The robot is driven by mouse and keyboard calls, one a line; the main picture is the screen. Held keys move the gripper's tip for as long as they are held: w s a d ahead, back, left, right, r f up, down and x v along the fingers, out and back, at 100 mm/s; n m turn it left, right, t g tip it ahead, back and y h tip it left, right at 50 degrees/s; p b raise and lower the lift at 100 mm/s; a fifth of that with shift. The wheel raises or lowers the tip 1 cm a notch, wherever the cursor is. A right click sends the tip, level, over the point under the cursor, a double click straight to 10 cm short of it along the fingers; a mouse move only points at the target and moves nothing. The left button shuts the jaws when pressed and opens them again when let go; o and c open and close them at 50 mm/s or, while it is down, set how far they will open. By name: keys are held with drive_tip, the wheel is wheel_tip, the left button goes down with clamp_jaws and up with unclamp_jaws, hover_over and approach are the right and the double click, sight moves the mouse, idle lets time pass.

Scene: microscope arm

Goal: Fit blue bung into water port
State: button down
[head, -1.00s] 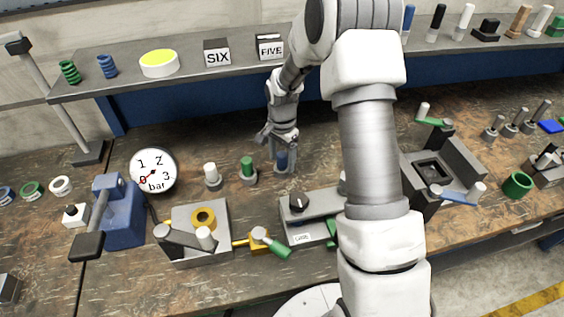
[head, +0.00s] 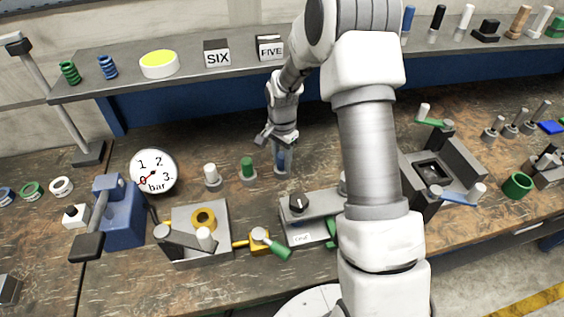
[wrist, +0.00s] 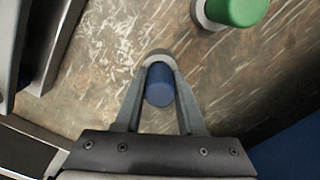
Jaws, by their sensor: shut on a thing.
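The blue bung (head: 282,161) is between the fingers of my gripper (head: 281,153), above or in its small grey holder (head: 283,171) on the bench. In the wrist view the bung (wrist: 159,86) sits between the fingertips of my gripper (wrist: 160,80), with a grey ring just behind it. My gripper is shut on the bung. I cannot tell whether the bung's lower end is clear of the holder. Which opening is the water port cannot be told; a grey block with a yellow ring (head: 204,217) stands in front to the left.
A green bung (head: 247,165) and a white one (head: 210,172) stand in holders just left. A pressure gauge (head: 153,171) and a blue lever device (head: 119,212) are further left. The shelf (head: 190,72) runs behind.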

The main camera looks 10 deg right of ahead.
drive_tip(key=shift+r, duration=0.55)
drive_tip(key=r, duration=0.1)
drive_tip(key=d+r, duration=0.1)
drive_tip(key=r, duration=0.1)
drive_tip(key=shift+r, duration=0.25)
drive_tip(key=d+r, duration=0.6)
drive_tip(key=d, duration=0.4)
drive_tip(key=shift+d+r+b, duration=0.2)
drive_tip(key=shift+d+b, duration=0.1)
drive_tip(key=shift+d, duration=0.05)
